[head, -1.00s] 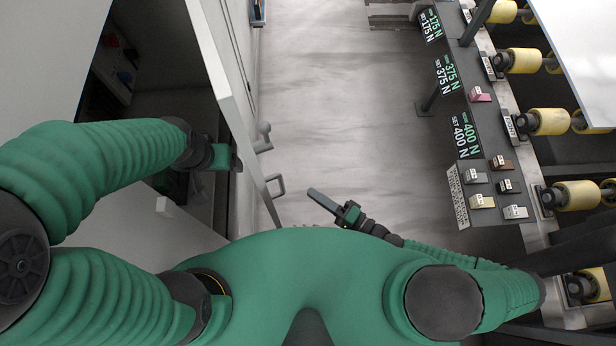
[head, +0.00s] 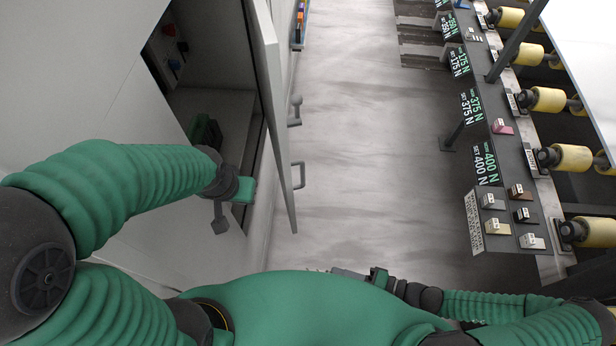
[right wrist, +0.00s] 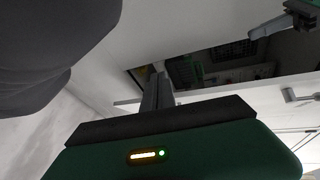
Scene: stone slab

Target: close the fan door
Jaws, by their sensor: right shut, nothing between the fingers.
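The fan door (head: 268,75) is a pale grey panel standing open at the left, seen nearly edge-on. A D-shaped handle (head: 301,176) projects beside its right edge. The cabinet opening (head: 205,100) left of the door is dark inside. My left gripper (head: 222,222) is in front of the opening's near end, left of the door and apart from the handle; its jaws cannot be read. My right gripper (head: 348,273) is low beside my body, right of the door's near end, shut and empty. Its closed fingers (right wrist: 157,92) also show in the right wrist view.
A second grey handle (head: 295,111) sits farther along the left side. The grey floor (head: 375,150) between the cabinet and the right-hand machine is clear. That machine has a control panel (head: 506,212) with coloured switches and several yellow rollers (head: 548,99).

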